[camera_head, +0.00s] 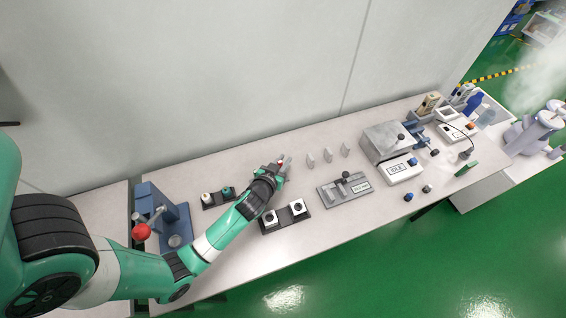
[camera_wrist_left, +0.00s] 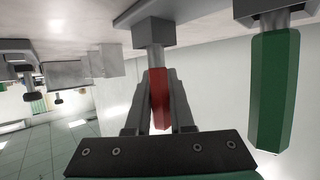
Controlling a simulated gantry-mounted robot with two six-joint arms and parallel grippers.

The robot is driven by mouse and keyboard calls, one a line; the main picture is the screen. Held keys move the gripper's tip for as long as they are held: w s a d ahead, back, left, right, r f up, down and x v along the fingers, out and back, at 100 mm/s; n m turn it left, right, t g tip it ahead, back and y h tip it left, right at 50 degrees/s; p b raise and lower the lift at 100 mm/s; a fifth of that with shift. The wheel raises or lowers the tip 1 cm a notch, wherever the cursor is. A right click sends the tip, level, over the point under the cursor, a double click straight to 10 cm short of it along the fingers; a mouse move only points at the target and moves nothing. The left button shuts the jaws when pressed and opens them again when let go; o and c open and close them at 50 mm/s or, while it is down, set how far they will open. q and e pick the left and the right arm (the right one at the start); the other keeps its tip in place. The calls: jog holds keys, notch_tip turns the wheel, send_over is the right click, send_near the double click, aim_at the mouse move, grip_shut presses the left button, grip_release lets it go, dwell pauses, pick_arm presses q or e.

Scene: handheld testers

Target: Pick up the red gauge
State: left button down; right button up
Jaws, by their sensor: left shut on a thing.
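The red gauge (camera_wrist_left: 159,98) is a slim red bar between the two fingers of my left gripper (camera_wrist_left: 160,105) in the left wrist view. The fingers are shut on it, one on each side. A short metal stem joins its upper end in the picture to a grey block. In the head view my left gripper (camera_head: 283,163) is over the table near the wall, and it largely hides the gauge. A similar green gauge (camera_wrist_left: 273,92) is beside it, apart from the fingers, in the left wrist view. My right gripper is not in view.
On the table (camera_head: 335,210) are a black tray with two white blocks (camera_head: 284,216), a grey fixture (camera_head: 345,188), several small grey upright pieces (camera_head: 328,155) and a metal box (camera_head: 391,140). A blue press with a red knob (camera_head: 141,231) is left. The front middle is clear.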

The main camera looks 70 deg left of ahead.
pick_arm(q)
jog(key=d+r+p, duration=0.1)
jog(key=r, duration=0.1)
jog(key=r+p, duration=0.1)
jog(key=r, duration=0.1)
jog(key=s+d+r+p, duration=0.1)
jog(key=r, duration=0.1)
jog(key=shift+d, duration=0.3)
jog(key=s+d+r+p, duration=0.2)
jog(key=d+r+p, duration=0.1)
jog(key=d+p, duration=0.2)
jog(key=s+d+r+p, duration=0.2)
jog(key=d+r+p, duration=0.1)
jog(key=d+p, duration=0.2)
jog(key=shift+s+p, duration=0.35)
jog(key=shift+p, duration=0.55)
jog(key=shift+d, duration=0.15)
